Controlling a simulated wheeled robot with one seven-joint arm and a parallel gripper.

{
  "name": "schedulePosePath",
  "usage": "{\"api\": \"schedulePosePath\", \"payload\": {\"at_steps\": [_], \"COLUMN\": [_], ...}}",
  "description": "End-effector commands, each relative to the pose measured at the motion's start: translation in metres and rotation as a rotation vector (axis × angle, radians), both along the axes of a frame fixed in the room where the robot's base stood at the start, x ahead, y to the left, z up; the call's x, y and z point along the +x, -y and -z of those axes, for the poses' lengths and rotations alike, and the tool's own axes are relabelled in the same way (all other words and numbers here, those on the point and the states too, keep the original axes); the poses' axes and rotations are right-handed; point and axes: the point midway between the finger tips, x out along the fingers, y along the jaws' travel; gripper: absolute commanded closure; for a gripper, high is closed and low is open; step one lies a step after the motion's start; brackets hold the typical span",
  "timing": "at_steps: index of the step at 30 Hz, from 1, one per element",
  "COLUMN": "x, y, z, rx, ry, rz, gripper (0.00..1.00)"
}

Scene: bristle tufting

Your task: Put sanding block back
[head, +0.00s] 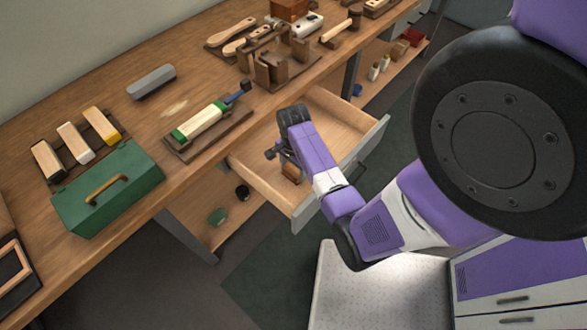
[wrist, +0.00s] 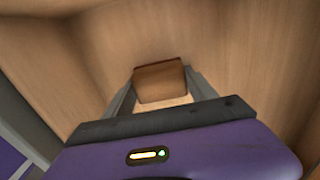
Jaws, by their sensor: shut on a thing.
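My gripper (wrist: 162,102) reaches down into the open drawer (head: 336,107) under the workbench. In the wrist view its two grey fingers are on either side of a brown block, the sanding block (wrist: 160,82), and are shut on it. The block has a darker brown top edge. It sits close to the drawer's wooden floor and walls; I cannot tell whether it touches the floor. In the head view a small part of the block (head: 291,173) shows below my gripper, inside the drawer. My wrist hides some of the drawer's inside.
On the workbench stand a green toolbox (head: 108,190), a row of brushes (head: 75,143), a grey block (head: 152,81), a clamped brush on a board (head: 205,125) and a wooden tool holder (head: 272,66). Bare bench top lies around the grey block. Shelves below hold small items.

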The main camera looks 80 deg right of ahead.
Motion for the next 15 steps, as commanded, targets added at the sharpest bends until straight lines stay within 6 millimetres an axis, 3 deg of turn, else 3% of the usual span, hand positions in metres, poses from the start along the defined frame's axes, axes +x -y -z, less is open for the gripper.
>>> {"api": "schedulePosePath", "payload": {"at_steps": [1,2,4,15], "x": [0.0001,0.0001,0.0000,-0.0001], "y": [0.0000,0.0001,0.0000,0.0001], "z": [0.0020,0.0013,0.0011,-0.0014], "rx": [0.000,0.000,0.000,0.000], "ry": [0.000,0.000,0.000,0.000], "rz": [0.000,0.000,0.000,0.000], "gripper": [0.73,0.29,0.15,0.13]}}
